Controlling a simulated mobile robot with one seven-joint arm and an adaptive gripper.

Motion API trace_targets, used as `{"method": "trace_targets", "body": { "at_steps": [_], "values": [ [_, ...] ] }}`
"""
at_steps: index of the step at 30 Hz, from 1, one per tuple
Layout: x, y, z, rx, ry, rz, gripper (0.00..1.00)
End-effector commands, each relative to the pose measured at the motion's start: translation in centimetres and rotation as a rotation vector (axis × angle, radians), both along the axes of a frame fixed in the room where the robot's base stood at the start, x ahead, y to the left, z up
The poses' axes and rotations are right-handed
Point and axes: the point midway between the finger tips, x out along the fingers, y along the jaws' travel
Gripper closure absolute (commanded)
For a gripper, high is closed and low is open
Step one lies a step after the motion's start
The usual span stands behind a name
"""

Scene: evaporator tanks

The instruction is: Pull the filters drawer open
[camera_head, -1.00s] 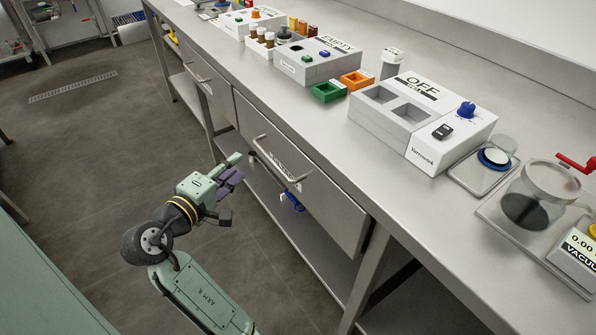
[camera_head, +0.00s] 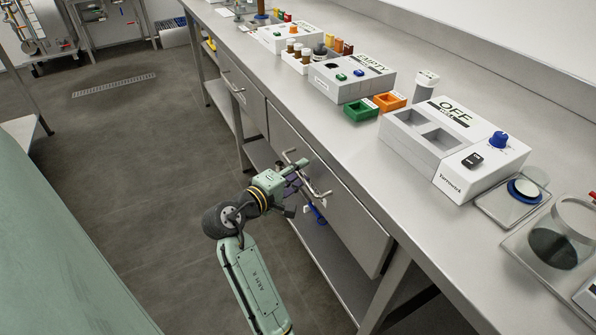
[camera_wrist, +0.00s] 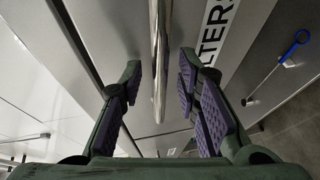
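The filters drawer (camera_head: 362,232) is a steel drawer under the bench, and its front looks flush with the bench. Its metal bar handle (camera_wrist: 159,50) runs between my fingers in the wrist view. The drawer's label (camera_wrist: 212,32) shows the letters "LTERS" beside the handle. My gripper (camera_wrist: 160,70) is open, with one finger on each side of the bar and a visible gap to it on both sides. In the head view my gripper (camera_head: 297,180) is at the handle and partly hides the label.
A blue-handled tool (camera_wrist: 302,38) hangs beside the drawer. Another drawer (camera_head: 243,90) is farther along the bench. A white OFF box (camera_head: 455,145), an EMPTY box (camera_head: 352,78) and small trays stand on top. The floor (camera_head: 150,150) in front is clear.

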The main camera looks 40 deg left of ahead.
Motion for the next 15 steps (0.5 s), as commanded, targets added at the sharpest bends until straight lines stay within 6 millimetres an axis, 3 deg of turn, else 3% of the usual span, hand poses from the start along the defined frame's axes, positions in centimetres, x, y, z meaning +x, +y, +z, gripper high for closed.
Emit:
{"method": "trace_targets", "body": {
  "at_steps": [6, 15],
  "values": [
    [0.01, 0.01, 0.00, 0.000, 0.000, 0.000, 0.71],
    [-0.03, 0.02, 0.01, 0.000, 0.000, 0.001, 0.91]
  ]
}}
